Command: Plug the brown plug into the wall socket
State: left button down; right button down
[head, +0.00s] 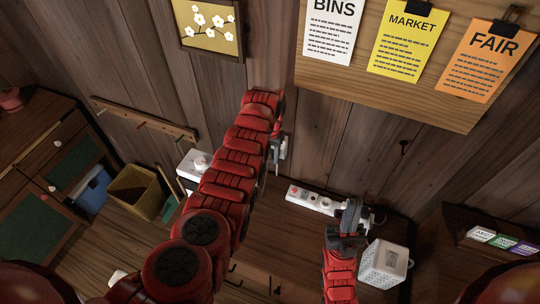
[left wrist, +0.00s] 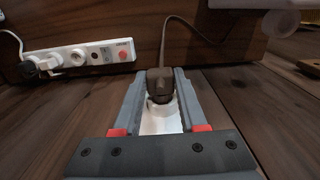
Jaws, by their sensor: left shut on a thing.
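The brown plug (left wrist: 158,84) sits between the fingers of my left gripper (left wrist: 166,90), with its cable running up and away. My left gripper is shut on it. A white piece (left wrist: 161,120) shows between the fingers, just below the plug; whether it is part of the wall socket I cannot tell. In the head view my left gripper (head: 279,150) is mostly hidden behind my red arm, close to the plank wall, and the plug cannot be made out. My right gripper (head: 348,222) is over the desk by the power strip's right end; its jaws are unclear.
A white power strip (head: 312,200) lies on the desk against the wall; it also shows in the left wrist view (left wrist: 88,56). A white box (head: 385,263) stands right of my right gripper. A notice board (head: 350,80) hangs above. A yellow bin (head: 134,190) is at left.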

aim_at(271, 154)
pick_arm(q)
jog(key=shift+w+d+b, duration=0.2)
jog(key=shift+w+b, duration=0.3)
jog(key=shift+b, duration=1.25)
dwell(0.3)
jog(key=shift+c, duration=1.9)
grip_release()
jog(key=shift+r, duration=0.1)
notch_tip(271, 154, up, 7)
jog(key=b, duration=0.2)
jog(key=shift+w+b, duration=0.1)
jog(key=shift+b, duration=0.3)
notch_tip(271, 154, up, 10)
jog(key=b, duration=0.1)
jog(key=shift+s, duration=0.2)
